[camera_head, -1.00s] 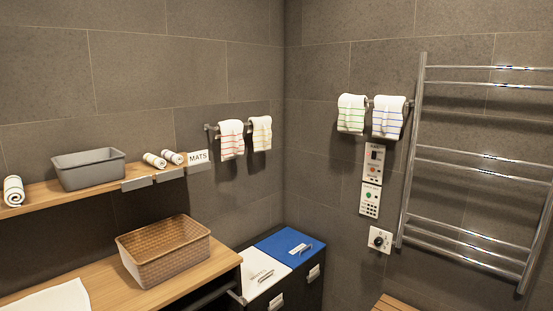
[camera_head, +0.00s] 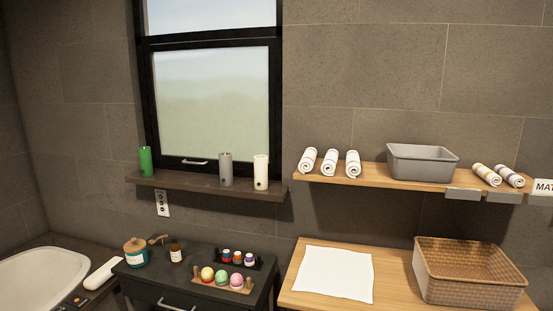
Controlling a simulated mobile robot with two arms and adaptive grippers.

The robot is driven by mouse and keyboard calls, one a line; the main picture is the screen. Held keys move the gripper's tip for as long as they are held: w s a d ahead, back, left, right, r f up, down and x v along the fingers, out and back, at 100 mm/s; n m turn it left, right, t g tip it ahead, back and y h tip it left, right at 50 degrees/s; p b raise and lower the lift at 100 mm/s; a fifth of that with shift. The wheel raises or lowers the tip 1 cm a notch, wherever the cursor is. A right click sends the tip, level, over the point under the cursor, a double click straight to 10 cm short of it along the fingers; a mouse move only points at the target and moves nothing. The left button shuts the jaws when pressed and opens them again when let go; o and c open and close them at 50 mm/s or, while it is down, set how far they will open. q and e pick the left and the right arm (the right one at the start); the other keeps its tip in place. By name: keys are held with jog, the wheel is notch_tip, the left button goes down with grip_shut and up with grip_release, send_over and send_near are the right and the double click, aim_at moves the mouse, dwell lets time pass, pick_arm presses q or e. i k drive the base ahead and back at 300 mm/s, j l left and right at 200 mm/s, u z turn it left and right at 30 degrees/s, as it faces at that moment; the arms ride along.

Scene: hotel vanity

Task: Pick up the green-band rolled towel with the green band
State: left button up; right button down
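Three white rolled towels lie side by side on the wooden wall shelf (camera_head: 375,178): a left one (camera_head: 308,160), a middle one (camera_head: 330,162) and a right one (camera_head: 353,163). Their bands are thin and small; the right one's looks greenish, but I cannot be sure of the colours. Two more rolled towels lie right of the grey bin, one with a yellowish band (camera_head: 486,174) and one with a purple band (camera_head: 509,177). Neither of my grippers is in view.
The grey bin (camera_head: 422,163) stands on the shelf between the towel groups. Below, a wooden counter holds a white cloth (camera_head: 334,274) and a woven basket (camera_head: 470,273). Candles stand on the window ledge (camera_head: 205,184). A dark cabinet (camera_head: 195,283) holds bottles and coloured balls.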

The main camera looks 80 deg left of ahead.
aim_at(354, 168)
jog(key=u, duration=2.05)
jog(key=j, duration=0.15)
jog(key=i, duration=0.05)
